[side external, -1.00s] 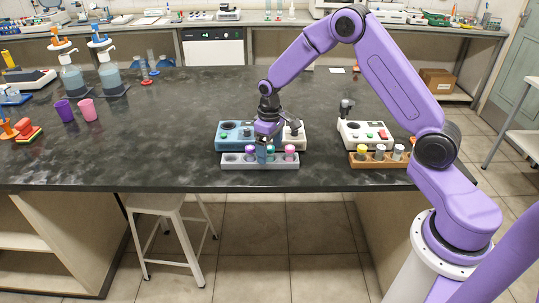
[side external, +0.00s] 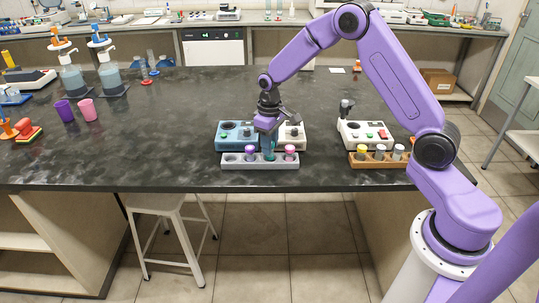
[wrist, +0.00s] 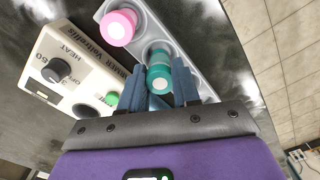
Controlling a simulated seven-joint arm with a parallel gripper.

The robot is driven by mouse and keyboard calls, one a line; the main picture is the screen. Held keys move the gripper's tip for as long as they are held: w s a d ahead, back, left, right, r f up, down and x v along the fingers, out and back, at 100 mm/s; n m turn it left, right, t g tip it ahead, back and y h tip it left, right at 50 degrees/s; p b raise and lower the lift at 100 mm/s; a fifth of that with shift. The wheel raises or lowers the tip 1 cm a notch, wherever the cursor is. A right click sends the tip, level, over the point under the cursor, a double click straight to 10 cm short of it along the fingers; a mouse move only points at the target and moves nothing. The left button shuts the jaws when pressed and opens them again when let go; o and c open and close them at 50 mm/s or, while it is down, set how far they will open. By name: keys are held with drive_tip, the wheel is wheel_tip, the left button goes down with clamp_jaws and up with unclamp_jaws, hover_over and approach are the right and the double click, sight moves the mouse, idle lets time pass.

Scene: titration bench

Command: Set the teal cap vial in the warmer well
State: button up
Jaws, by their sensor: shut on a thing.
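The teal cap vial (wrist: 159,72) shows between my fingertips in the wrist view. My gripper (side external: 268,148) is shut on it from above, at the grey rack (side external: 232,165). The vial appears to be still in its rack hole; its lower part is hidden. In the side view the fingers mostly cover it. Behind the rack stand a blue device (side external: 232,135) and a cream device (side external: 296,134). The cream device also shows in the wrist view (wrist: 72,62), with a HEAT label, a knob, a green button and a dark round spot that may be a well.
A pink cap vial (side external: 290,149) and a purple cap vial (side external: 250,150) stand in the grey rack on either side of my gripper. At right are another cream device (side external: 350,131) and an orange rack (side external: 372,162) with several vials.

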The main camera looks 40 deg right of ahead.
drive_tip(key=shift+r, duration=2.9)
drive_tip(key=shift+w+d, duration=0.2)
drive_tip(key=shift+w, duration=0.15)
drive_tip(key=shift+w+d+f+m, duration=0.35)
drive_tip(key=shift+w+d+f, duration=0.1)
drive_tip(key=shift+w+d, duration=1.3)
drive_tip(key=shift+w+d+f+m, duration=0.4)
drive_tip(key=shift+w+d, duration=0.9)
drive_tip(key=shift+d, duration=0.8)
drive_tip(key=shift+w+d+f+m, duration=0.25)
drive_tip(key=shift+w+d+f, duration=0.25)
drive_tip(key=shift+w+d, duration=1.25)
drive_tip(key=shift+s+d+f, duration=0.1)
drive_tip(key=shift+f, duration=0.75)
drive_tip(key=shift+s+d+f, duration=0.1)
drive_tip(key=shift+f, duration=0.75)
drive_tip(key=o, duration=1.3)
